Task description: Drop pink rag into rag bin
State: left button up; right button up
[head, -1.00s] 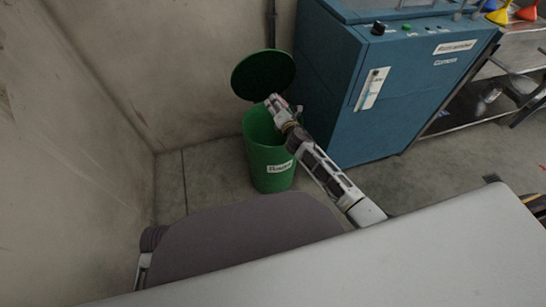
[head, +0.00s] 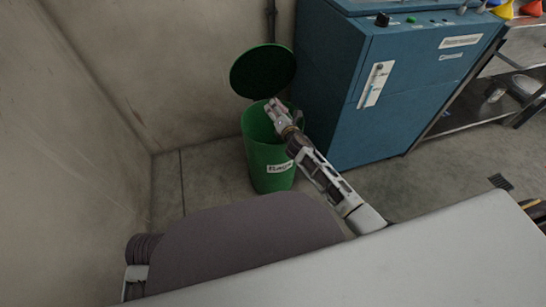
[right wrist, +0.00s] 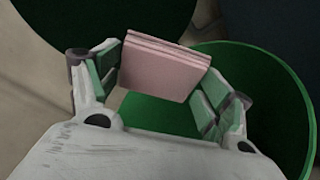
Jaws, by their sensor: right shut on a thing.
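The green rag bin (head: 268,160) stands on the floor by the wall, its round lid (head: 263,71) tilted up open behind it. A label is on its front. My right gripper (head: 274,106) is over the bin's mouth. In the right wrist view my right gripper (right wrist: 160,88) is shut on the folded pink rag (right wrist: 160,68), which sits between the green finger pads. The bin's green inside (right wrist: 150,112) shows below the rag. In the head view the rag is hidden or too small to make out. My left gripper is not in view.
A blue cabinet (head: 345,100) with knobs on top stands close to the right of the bin. Concrete walls (head: 80,120) close the left and back. A metal shelf (head: 475,115) stands at the far right. Floor in front of the bin is partly clear.

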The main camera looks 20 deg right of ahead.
dwell(0.3)
jog(key=o, duration=0.9)
jog(key=shift+s+d+r, duration=0.1)
jog(key=shift+s+r, duration=0.25)
jog(key=shift+s, duration=1.65)
jog(key=shift+s+d+r, duration=0.1)
jog(key=shift+s+r, duration=0.2)
jog(key=shift+s, duration=1.65)
jog(key=shift+s+r, duration=0.35)
jog(key=shift+s, duration=1.65)
jog(key=shift+m, duration=0.3)
